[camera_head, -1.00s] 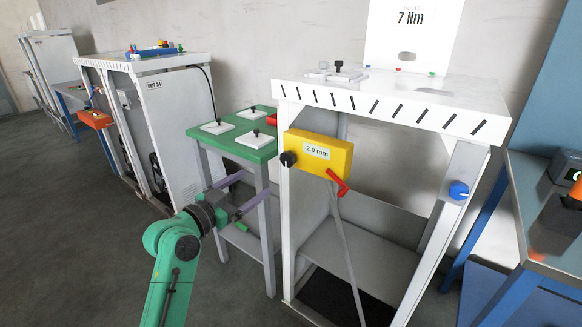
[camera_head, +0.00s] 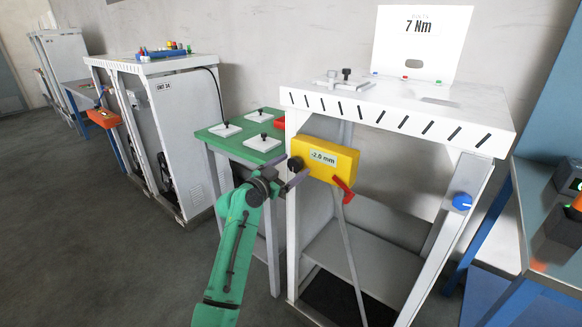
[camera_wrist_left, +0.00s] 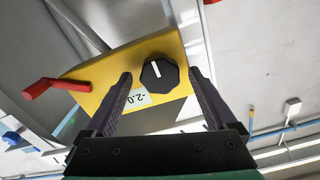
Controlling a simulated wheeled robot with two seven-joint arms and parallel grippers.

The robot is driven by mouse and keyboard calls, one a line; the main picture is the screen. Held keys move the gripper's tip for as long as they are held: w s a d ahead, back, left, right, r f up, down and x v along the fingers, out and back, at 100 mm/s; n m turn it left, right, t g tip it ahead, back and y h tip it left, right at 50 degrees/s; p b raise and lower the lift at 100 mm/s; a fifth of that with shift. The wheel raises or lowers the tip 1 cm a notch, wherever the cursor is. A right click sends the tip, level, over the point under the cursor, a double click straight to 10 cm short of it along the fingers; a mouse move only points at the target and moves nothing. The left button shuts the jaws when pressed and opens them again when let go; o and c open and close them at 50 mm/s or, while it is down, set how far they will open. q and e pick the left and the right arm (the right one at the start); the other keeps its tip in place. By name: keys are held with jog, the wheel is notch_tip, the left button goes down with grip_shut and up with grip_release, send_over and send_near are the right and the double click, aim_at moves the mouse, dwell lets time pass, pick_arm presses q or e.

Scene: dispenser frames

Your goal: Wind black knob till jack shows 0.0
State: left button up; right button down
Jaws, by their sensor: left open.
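The jack is a yellow box (camera_head: 326,157) mounted on the front left of a white frame, and its display (camera_head: 322,157) reads -2.0 mm. The black knob (camera_head: 295,164) sits on the box's left end. In the left wrist view the knob (camera_wrist_left: 160,74) is a black faceted disc with a white line. My left gripper (camera_head: 292,171) is open at the knob. In the left wrist view its two fingers (camera_wrist_left: 160,82) stand to either side of the knob, with gaps showing. A red crank handle (camera_head: 344,187) hangs at the box's lower right. My right gripper is not in view.
The white frame (camera_head: 400,112) has a blue knob (camera_head: 462,202) on its right post and a 7 Nm sign (camera_head: 422,28) above. A green table (camera_head: 215,138) with several white plates stands close left of it. Open floor lies at the left.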

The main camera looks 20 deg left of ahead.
pick_arm(q)
jog(key=c, duration=1.4)
jog(key=shift+o, duration=0.2)
jog(key=shift+n, duration=0.5)
jog(key=n+p, duration=0.1)
jog(key=n, duration=0.1)
jog(key=shift+a+n, duration=0.1)
jog(key=shift+n, duration=0.3)
jog(key=n+p, duration=0.1)
jog(key=n, duration=0.3)
jog(key=shift+n+p, duration=0.3)
jog(key=shift+p, duration=0.05)
jog(key=n+p, duration=0.1)
jog(key=n, duration=0.3)
jog(key=shift+a+p, duration=0.1)
jog(key=shift+p, duration=0.3)
jog(key=shift+f+n+p, duration=0.1)
jog(key=shift+n+p, duration=0.45)
jog(key=shift+n, duration=1.15)
